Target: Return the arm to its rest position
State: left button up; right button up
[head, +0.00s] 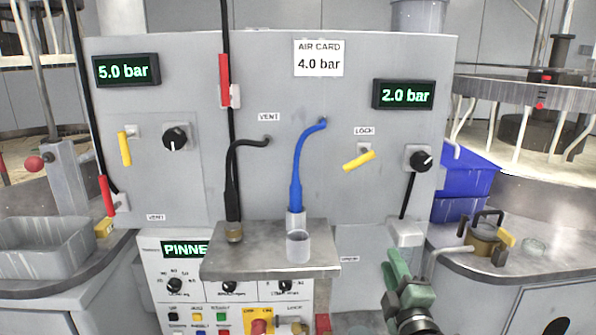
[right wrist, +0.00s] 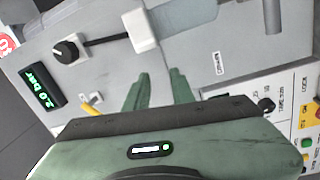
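My right gripper (head: 398,268) is green and shows at the lower right of the head view, in front of the grey panel (head: 300,120). In the right wrist view its two green fingers (right wrist: 158,85) stand apart with a gap between them. Nothing is held in the gap; the grey panel shows behind it. My left arm and gripper are not in the head view.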

jog(key=s+f+m+g+h, duration=0.1)
jog(key=s+f+m+g, duration=0.8)
jog(key=s+f, duration=0.9)
jog(key=s+a+f+m+g+y, duration=0.1)
jog(key=s+f+m+g, duration=0.15)
jog(key=s+f, duration=0.4)
jog(key=s+a+f+m+g+y, duration=0.1)
jog(key=s+f+m+g, duration=0.2)
jog(key=s, duration=0.7)
notch_tip(320, 180, down, 26)
jog(key=s+n+g, duration=0.1)
jog(key=s+g, duration=0.1)
jog(key=s+d+f+g+p, duration=0.1)
jog(key=s+d+f, duration=0.2)
jog(key=s+f, duration=1.1)
jog(key=s, duration=0.2)
jog(key=shift+s+f+p, duration=0.3)
jog(key=shift+f, duration=0.05)
